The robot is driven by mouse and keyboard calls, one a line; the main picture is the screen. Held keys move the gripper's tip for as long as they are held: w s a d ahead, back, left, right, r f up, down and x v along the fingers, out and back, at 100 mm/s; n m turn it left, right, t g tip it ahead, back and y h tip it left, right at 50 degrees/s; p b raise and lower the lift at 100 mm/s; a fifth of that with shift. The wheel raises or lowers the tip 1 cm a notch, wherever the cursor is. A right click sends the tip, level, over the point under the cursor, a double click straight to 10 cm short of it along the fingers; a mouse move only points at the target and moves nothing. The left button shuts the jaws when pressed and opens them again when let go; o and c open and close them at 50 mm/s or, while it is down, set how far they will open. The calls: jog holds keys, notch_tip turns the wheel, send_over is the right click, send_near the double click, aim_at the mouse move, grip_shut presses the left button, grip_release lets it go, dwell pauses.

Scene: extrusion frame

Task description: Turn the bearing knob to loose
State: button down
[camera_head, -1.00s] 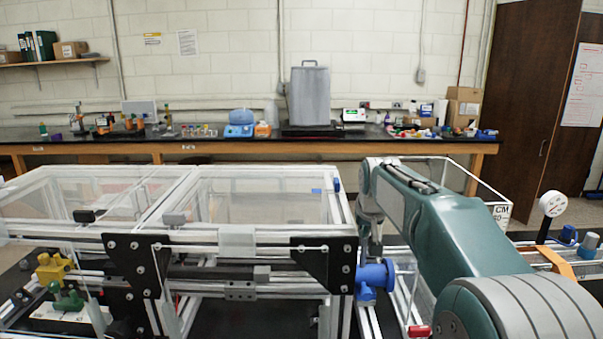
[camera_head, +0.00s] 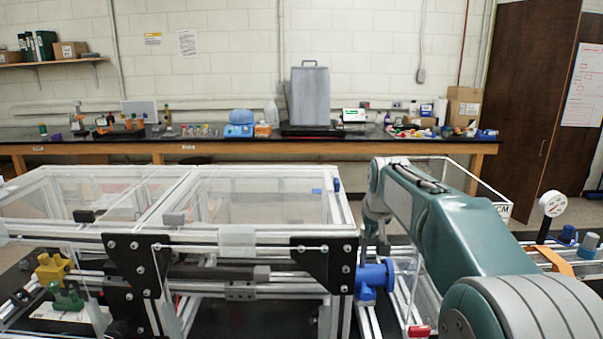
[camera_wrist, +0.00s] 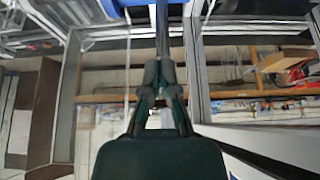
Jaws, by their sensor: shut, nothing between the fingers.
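A blue round fitting (camera_head: 372,280) sits at the right end of the extrusion frame, beside the black corner plate. It may be the bearing knob, but I cannot read any marking or tell its setting. In the wrist view, a blue part (camera_wrist: 122,4) is cut off at the top edge, close to the fingertips. My gripper (camera_wrist: 162,25) is shut and empty, its fingers together and pointing to the top of that view. I cannot tell whether the fingertips touch the blue part. In the head view my wrist hangs above and slightly right of the blue fitting, and the fingers are hard to make out.
The extrusion frame (camera_head: 190,238) with clear panels fills the left and middle. A red part (camera_head: 419,330) lies low at the right. A dial gauge (camera_head: 552,204) stands farther right, near a blue-grey knob (camera_head: 588,245). A cluttered bench (camera_head: 240,147) runs along the wall.

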jog(key=shift+w+d, duration=0.1)
jog(key=shift+d, duration=0.2)
dwell(0.4)
notch_tip(320, 180, up, 6)
jog(key=shift+s, duration=0.4)
dwell(0.4)
notch_tip(320, 180, down, 6)
jog(key=a, duration=0.2)
jog(key=shift+w, duration=0.15)
dwell(0.6)
